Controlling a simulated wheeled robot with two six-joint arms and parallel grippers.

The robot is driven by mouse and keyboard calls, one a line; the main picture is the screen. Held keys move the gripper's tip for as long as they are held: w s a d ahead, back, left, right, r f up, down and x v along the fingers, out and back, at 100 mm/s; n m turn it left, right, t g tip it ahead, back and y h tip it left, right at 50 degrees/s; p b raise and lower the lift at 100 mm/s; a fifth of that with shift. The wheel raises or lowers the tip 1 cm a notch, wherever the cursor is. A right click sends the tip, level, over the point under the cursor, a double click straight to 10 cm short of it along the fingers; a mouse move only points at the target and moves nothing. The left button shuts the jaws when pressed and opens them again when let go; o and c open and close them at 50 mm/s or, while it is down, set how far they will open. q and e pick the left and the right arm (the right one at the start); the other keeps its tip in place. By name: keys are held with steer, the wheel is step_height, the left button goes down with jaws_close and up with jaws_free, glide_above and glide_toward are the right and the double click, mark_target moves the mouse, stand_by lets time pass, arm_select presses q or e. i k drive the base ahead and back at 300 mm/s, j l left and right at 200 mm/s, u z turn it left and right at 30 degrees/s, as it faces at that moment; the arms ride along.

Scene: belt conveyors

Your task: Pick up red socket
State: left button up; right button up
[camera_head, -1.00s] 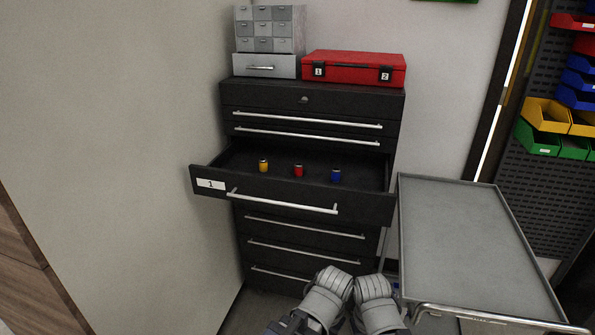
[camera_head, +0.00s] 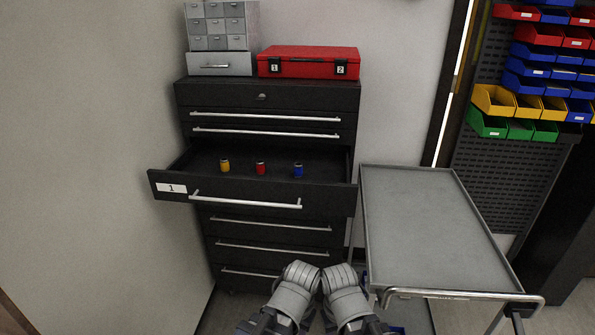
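A small red socket (camera_head: 261,168) stands upright in the open drawer (camera_head: 180,186) of a black cabinet. A yellow socket (camera_head: 225,166) stands to its left and a blue socket (camera_head: 298,170) to its right, all apart from each other. The drawer carries a label "1" and a long silver handle. Two grey links of my arms show side by side at the bottom centre, below and in front of the drawer and well away from the sockets. No gripper fingers can be seen on either arm.
A grey cart (camera_head: 425,225) stands close on the right of the cabinet. A red case (camera_head: 308,62) and a grey small-parts organizer (camera_head: 220,38) sit on top of the cabinet. A wall closes the left side. Coloured bins (camera_head: 493,100) hang at the right.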

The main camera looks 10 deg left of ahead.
mark_target(260, 164)
steer(key=j+z, duration=0.35)
steer(key=k+j+z, duration=0.15)
steer(key=j+z, duration=0.25)
steer(key=k+j+z, duration=0.15)
steer(key=j+z, duration=0.2)
